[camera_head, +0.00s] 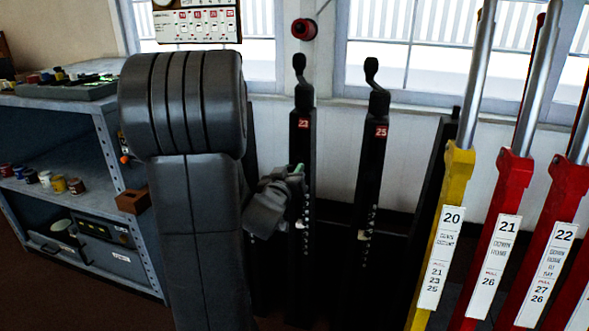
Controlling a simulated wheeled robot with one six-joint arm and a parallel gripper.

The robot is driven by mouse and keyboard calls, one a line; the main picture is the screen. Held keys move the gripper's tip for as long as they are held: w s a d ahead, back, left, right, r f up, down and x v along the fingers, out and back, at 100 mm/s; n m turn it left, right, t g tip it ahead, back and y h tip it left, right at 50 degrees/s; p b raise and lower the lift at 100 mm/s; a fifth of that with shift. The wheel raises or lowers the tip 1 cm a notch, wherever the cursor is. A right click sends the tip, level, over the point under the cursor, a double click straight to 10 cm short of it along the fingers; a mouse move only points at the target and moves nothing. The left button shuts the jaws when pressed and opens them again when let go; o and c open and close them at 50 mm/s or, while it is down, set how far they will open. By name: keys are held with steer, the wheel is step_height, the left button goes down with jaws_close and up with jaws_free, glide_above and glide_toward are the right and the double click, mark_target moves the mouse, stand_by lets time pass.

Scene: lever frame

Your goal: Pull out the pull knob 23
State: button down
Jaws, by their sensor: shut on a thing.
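Pull knob 23 (299,65) is a black knob on a short bent handle, at the top of a dark upright post marked with a red 23 label (303,123). My gripper (297,182) is well below the knob, at the left edge and front of this post, at about mid-height. Its jaws are shut, seemingly on the post (306,150); the contact is small and partly hidden. A pale green spot shows at the gripper's tip. My thick grey arm hides what lies left of the post.
A similar post with a red 25 label (381,131) stands just right. Farther right are yellow lever 20 (452,180) and red levers 21 (515,175) and 22 (567,185). A shelf unit (105,150) with small pots stands left. A window wall is behind.

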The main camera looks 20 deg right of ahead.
steer(key=c, duration=1.6)
jaws_free()
steer(key=shift+f, duration=0.1)
steer(key=o, duration=0.5)
steer(key=shift+s+a, duration=0.1)
steer(key=shift+c, duration=0.2)
steer(key=p+v, duration=0.2)
steer(key=v, duration=1.2)
steer(key=b+x, duration=0.2)
steer(key=x, duration=1.3)
